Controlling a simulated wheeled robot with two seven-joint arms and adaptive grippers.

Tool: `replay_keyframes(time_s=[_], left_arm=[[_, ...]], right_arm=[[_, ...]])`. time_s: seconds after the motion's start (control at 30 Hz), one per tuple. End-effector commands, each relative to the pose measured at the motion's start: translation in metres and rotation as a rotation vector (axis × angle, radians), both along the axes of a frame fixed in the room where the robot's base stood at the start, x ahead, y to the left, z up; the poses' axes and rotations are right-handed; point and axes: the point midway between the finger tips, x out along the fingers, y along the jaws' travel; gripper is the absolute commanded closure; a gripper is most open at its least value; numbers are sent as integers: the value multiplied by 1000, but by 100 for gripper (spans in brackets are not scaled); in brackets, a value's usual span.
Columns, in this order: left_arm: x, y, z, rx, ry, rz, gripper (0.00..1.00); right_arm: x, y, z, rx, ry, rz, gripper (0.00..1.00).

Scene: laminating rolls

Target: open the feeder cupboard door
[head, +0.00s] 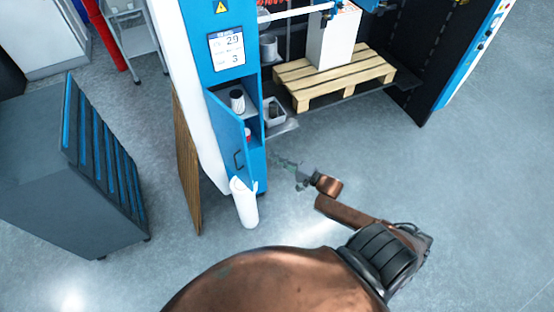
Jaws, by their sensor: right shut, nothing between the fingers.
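The feeder cupboard door (228,136) is a blue panel with a dark handle (238,161) low on its face. It stands swung outward to the left of the blue cupboard (258,158), and the inside shows. A dark-lidded jar (237,101) stands on the upper shelf, and a small red item sits lower, partly hidden by the door. My right gripper (282,162) is to the right of the cupboard, apart from the door and handle. It is shut and empty. My left gripper is out of view.
A white roll (244,203) stands upright on the floor in front of the door. A brown board (186,160) leans to its left, beside a grey cabinet (75,170). A wooden pallet (335,78) bears a white stack (334,38). Floor on the right is clear.

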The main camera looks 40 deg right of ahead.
Motion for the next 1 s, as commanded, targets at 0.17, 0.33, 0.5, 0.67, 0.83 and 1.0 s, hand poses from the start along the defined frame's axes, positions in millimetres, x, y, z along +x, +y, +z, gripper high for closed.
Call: replay_keyframes(time_s=[0.17, 0.33, 0.5, 0.67, 0.83, 1.0], left_arm=[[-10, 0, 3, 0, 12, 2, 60], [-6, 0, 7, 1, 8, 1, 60], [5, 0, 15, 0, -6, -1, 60], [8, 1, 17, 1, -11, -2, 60], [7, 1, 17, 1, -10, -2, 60], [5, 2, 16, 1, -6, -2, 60]], right_arm=[[38, 13, 1, 1, -2, 0, 100], [60, 28, 0, 3, 2, -1, 100], [58, 49, 1, 3, 1, -1, 100], [57, 58, 0, 0, 1, -1, 100], [57, 59, 0, -1, 1, -1, 100], [57, 59, 0, -1, 1, -1, 100]])
